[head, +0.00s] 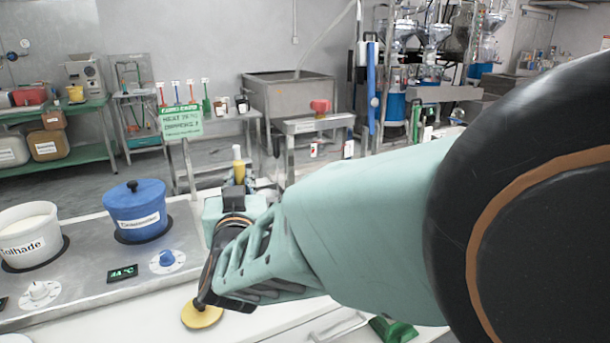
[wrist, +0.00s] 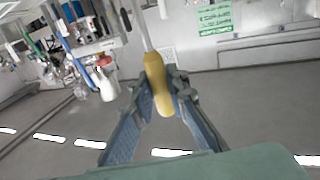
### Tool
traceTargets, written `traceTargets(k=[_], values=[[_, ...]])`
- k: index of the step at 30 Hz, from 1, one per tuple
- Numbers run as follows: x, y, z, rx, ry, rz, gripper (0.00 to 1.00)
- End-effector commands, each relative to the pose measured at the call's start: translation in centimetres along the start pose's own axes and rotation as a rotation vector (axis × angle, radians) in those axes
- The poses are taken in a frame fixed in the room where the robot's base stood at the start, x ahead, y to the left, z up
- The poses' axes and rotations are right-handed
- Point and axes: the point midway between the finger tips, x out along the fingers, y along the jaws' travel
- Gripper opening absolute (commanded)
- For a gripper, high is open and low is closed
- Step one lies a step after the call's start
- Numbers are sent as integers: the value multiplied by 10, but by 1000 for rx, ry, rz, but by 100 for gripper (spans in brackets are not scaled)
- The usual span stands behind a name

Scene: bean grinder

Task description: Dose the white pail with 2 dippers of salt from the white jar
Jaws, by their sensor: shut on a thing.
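My gripper (head: 239,181) is raised over the front counter and shut on a yellow handle (wrist: 158,88), which stands between the fingers in the wrist view. A thin grey rod runs up from the handle there. The yellow handle (head: 238,164) also shows in the head view; whether a dipper bowl is on it, and what it holds, I cannot see. A white pail-like pot (head: 27,241) with a partly readable label, "olhade", stands at the left of the head view, open with pale contents. I cannot pick out the white jar of salt for certain.
A lidded blue pot (head: 137,211) stands on the steel hotplate unit beside the white pot. A yellow disc (head: 202,314) lies on the counter below my gripper. A green object (head: 394,329) is at the front. A green sign (head: 181,121) stands behind the counter.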

Motion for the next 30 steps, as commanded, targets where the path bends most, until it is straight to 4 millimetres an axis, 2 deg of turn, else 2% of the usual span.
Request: traceTargets(k=[1,21,30], values=[[0,0,10,0,0,0,0],[0,0,76,0,1,0,0],[0,0,92,0,2,0,0]])
